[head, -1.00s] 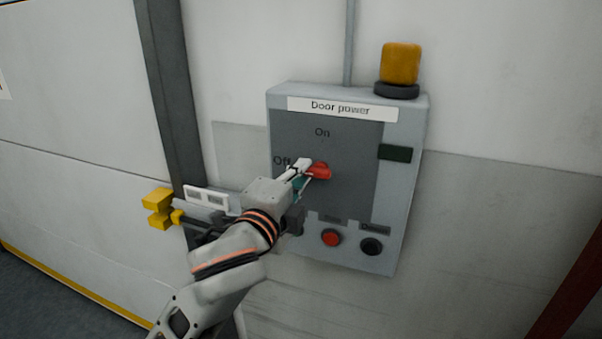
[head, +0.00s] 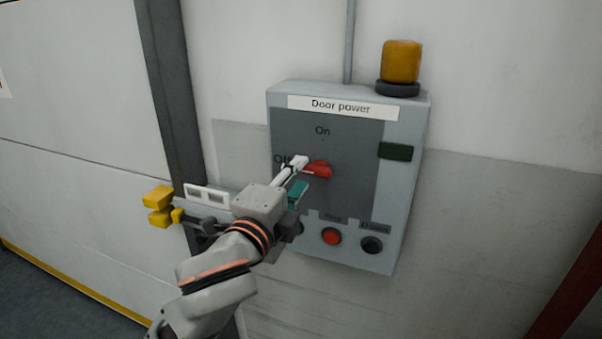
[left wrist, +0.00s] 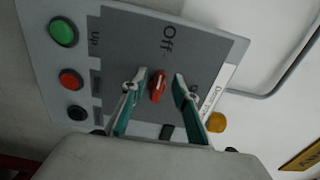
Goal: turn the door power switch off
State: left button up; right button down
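The door power switch is a red rotary knob (head: 318,170) on the grey control box (head: 402,215). Its long side lies level in the head view, towards the "Off" label on the left; "On" is printed above it. In the left wrist view the knob (left wrist: 157,86) lines up with "Off". My left gripper (head: 300,177) is at the knob. Its fingers (left wrist: 158,90) are open, one on each side of the knob, with a visible gap on both sides. The upper finger partly covers "Off" in the head view. My right gripper is not in view.
An amber beacon (head: 401,62) stands on the box. A dark indicator (head: 395,152) is on its right side. Below the knob are red (head: 331,236) and black (head: 372,245) buttons; a green button (left wrist: 63,32) shows in the wrist view. A yellow fitting (head: 158,206) is left of the arm.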

pick_arm(q)
jog(key=v, duration=0.5)
jog(key=s+a+f+n+g+y, duration=0.1)
jog(key=a+f+n, duration=0.15)
jog(key=f, duration=0.85)
jog(key=a+f+n+g, duration=0.2)
jog(key=f+n, duration=0.2)
jog(key=f, duration=0.6)
jog(key=s+a+f+n+g+y, duration=0.1)
jog(key=a+f+n, duration=0.15)
jog(key=f, duration=0.85)
jog(key=s+a+f+n+g, duration=0.1)
jog(key=s+a+f+n, duration=0.3)
jog(key=s+f, duration=0.4)
jog(key=s+a+f+n+g+y, duration=0.1)
jog(key=s+a+f+n, duration=0.3)
jog(key=s+f, duration=0.5)
notch_tip(320, 180, down, 4)
jog(key=shift+a+g+y, duration=0.3)
jog(key=shift+a+g, duration=0.1)
jog(key=shift+a, duration=0.8)
